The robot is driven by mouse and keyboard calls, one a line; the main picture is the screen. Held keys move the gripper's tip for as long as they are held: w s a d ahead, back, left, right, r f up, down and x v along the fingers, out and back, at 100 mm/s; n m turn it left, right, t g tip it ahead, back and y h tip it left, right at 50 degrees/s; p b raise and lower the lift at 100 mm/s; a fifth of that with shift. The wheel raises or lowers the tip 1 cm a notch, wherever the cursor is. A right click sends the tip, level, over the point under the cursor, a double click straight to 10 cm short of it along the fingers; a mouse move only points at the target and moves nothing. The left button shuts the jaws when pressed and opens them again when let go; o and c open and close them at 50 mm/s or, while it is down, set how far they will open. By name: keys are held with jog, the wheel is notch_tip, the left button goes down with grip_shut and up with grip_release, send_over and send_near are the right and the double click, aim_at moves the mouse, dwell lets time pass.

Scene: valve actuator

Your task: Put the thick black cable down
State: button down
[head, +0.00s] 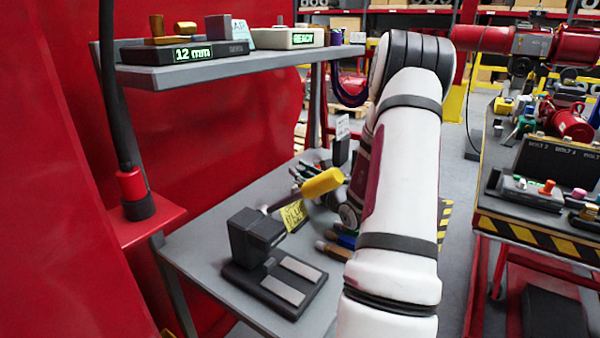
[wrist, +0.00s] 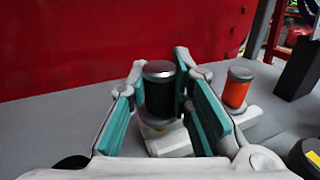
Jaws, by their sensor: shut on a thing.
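The thick black cable (wrist: 160,98) shows in the wrist view as a short, upright black cylinder with a silver top. My gripper (wrist: 159,75) has its teal-padded fingers on either side of it and is shut on it. A pale base (wrist: 168,143) shows just below the cylinder; I cannot tell whether the two touch. In the head view my arm hides most of the gripper and the held piece.
An orange cylinder with a silver top (wrist: 237,88) stands close to the right finger. A grey bench (head: 200,245) carries a black fixture (head: 255,240) and a yellow-handled tool (head: 322,183). A shelf (head: 200,70) hangs above the bench; a red wall stands behind.

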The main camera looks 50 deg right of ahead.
jog(key=shift+f+b, duration=0.3)
jog(key=shift+f, duration=0.15)
jog(key=shift+f, duration=0.15)
jog(key=c, duration=1.4)
grip_release()
jog(key=shift+c, duration=0.2)
jog(key=shift+r+p, duration=0.55)
jog(key=shift+r, duration=0.2)
jog(key=v, duration=1.2)
